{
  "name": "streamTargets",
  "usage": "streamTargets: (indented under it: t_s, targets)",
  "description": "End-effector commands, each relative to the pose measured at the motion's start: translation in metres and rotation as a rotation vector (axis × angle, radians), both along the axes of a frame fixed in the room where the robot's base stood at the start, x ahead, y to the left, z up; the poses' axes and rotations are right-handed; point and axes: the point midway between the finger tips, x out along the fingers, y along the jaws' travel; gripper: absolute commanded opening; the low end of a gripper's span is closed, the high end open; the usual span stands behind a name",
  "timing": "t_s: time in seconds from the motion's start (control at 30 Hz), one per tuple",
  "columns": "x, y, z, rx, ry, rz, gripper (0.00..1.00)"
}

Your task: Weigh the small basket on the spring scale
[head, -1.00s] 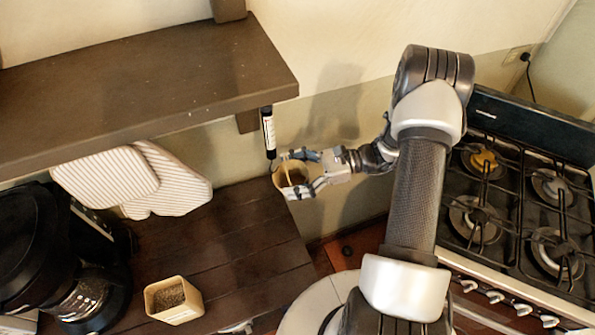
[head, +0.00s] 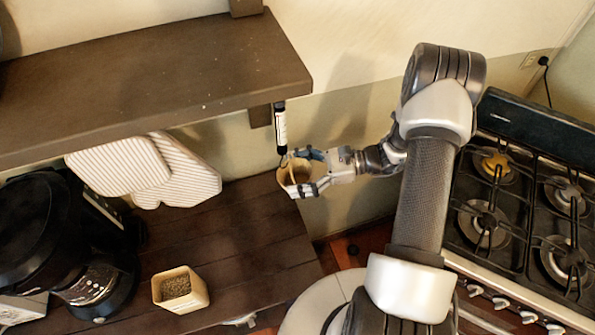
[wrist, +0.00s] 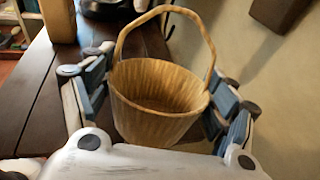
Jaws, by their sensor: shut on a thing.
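The spring scale (head: 281,128) is a slim dark tube with a white label. It hangs upright under the shelf's right end, with a thin dark hook at its lower end. My gripper (head: 307,174) is shut on the small basket (head: 290,174), just below and right of the scale's hook. In the wrist view the woven tan basket (wrist: 158,98) stands upright and empty between my fingers (wrist: 160,100). Its arched handle is up, and no hook shows through it there. In the head view I cannot tell whether the handle touches the hook.
The dark shelf (head: 150,85) overhangs the wooden counter (head: 240,235). A square tan container (head: 198,296) with dark grainy contents stands on the counter. A black coffee maker (head: 45,235) is at left, striped mitts (head: 180,178) hang under the shelf, and a gas stove (head: 520,215) is at right.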

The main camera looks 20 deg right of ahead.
Motion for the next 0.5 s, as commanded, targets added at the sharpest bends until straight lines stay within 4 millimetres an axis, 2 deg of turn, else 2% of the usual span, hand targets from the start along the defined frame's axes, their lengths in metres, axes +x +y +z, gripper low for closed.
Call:
streamTargets:
  t_s: [0.5]
  targets:
    - [0.0001,0.0062,-0.0012,0.0,0.0,0.0,0.55]
